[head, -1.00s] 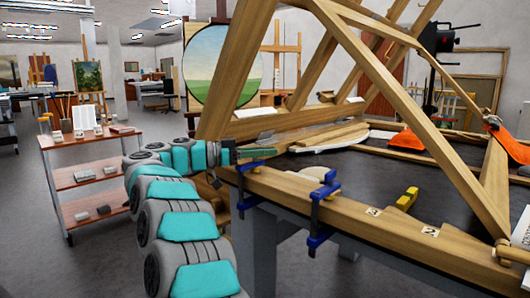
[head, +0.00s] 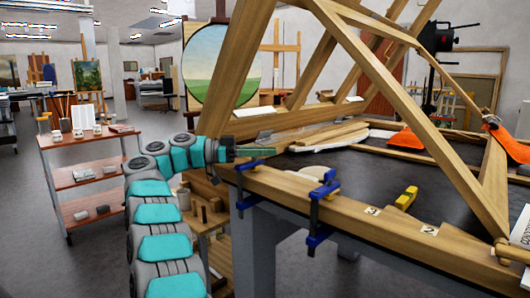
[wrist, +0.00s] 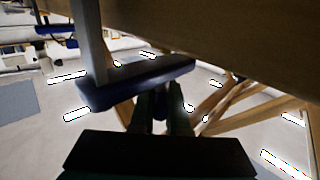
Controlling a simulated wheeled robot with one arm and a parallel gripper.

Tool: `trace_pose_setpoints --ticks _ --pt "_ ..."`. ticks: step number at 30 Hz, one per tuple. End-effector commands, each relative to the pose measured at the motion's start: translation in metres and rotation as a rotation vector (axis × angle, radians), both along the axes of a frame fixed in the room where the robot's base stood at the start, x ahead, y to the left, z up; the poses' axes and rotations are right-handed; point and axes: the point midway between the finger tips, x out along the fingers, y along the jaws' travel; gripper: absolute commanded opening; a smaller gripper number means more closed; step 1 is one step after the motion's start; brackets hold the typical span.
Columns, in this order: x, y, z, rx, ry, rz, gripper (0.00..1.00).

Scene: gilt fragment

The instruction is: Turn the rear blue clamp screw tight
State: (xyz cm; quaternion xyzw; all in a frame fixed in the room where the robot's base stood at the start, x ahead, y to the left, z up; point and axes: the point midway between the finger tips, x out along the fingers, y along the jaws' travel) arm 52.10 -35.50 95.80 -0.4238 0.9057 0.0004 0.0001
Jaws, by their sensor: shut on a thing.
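The rear blue clamp (head: 247,203) grips the near wooden beam at its left end. Its blue upper jaw and grey bar also show close up in the wrist view (wrist: 137,86). My gripper (head: 257,152) is at the top of this clamp, just above the upper jaw, reaching in from the left. In the wrist view my dark green fingers (wrist: 160,112) are shut on the clamp screw (wrist: 160,104), which is mostly hidden between them. A second blue clamp (head: 325,191) sits nearer on the same beam, untouched by me.
The wooden beam (head: 380,222) runs along the table's near edge, with a tall slanted timber frame (head: 400,110) over it.

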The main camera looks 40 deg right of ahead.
Motion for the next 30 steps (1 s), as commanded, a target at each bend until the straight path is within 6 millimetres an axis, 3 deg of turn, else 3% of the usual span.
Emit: trace_pose_setpoints --ticks 30 --pt "-0.0012 0.0018 0.0009 -0.002 0.001 -0.080 0.00"
